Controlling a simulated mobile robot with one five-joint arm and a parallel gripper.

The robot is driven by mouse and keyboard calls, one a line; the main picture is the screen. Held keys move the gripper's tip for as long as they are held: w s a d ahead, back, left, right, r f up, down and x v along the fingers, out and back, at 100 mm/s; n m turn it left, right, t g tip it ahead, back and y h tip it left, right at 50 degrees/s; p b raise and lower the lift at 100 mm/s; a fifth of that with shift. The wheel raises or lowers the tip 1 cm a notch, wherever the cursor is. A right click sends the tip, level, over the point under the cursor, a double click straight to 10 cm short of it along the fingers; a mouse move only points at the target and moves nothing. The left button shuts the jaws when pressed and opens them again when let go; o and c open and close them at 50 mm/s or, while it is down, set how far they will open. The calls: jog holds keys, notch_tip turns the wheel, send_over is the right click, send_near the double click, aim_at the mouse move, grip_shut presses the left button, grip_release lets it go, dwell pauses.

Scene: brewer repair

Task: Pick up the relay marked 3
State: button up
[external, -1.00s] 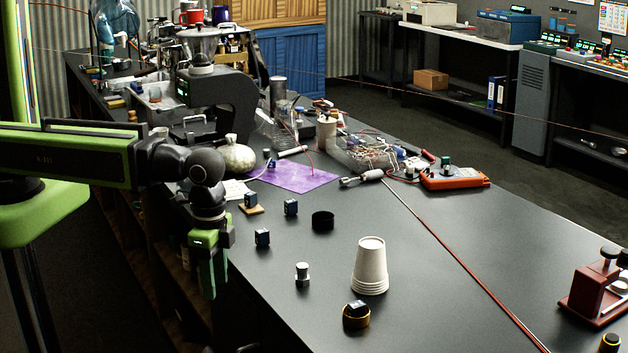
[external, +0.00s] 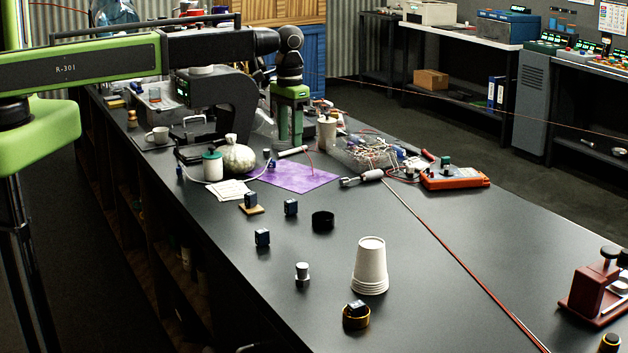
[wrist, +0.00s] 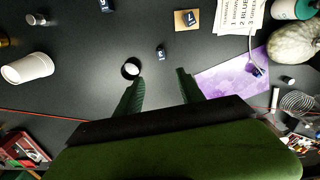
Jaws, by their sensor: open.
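Several small dark-blue relays stand on the black bench. One relay (external: 291,207) is beside the black ring and also shows in the wrist view (wrist: 160,52), just beyond my fingertips. Another relay (external: 250,200) sits on a wooden tile (wrist: 181,21). A third relay (external: 262,238) stands nearer the front edge and shows at the top of the wrist view (wrist: 106,5). Another relay (external: 357,306) rests on a brass ring. Their marks are too small to read surely. My gripper (external: 290,140) is open and empty, pointing down over the back of the bench (wrist: 158,84).
A black ring (external: 322,221), a metal cylinder (external: 302,275) and stacked white cups (external: 370,265) stand around the relays. A purple cloth (external: 296,177), a pale gourd (external: 238,157) and an orange meter (external: 455,178) lie further back. Bare bench lies between the relays.

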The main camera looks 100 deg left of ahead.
jog(key=b, duration=1.3)
send_over(289, 201)
jog(key=f, duration=1.2)
jog(key=shift+a+f, duration=0.15)
jog(key=shift+a, duration=0.15)
jog(key=f+b, duration=0.5)
jog(key=shift+d+f, duration=0.15)
jog(key=shift+d, duration=0.2)
jog(key=shift+r, duration=0.2)
grip_shut()
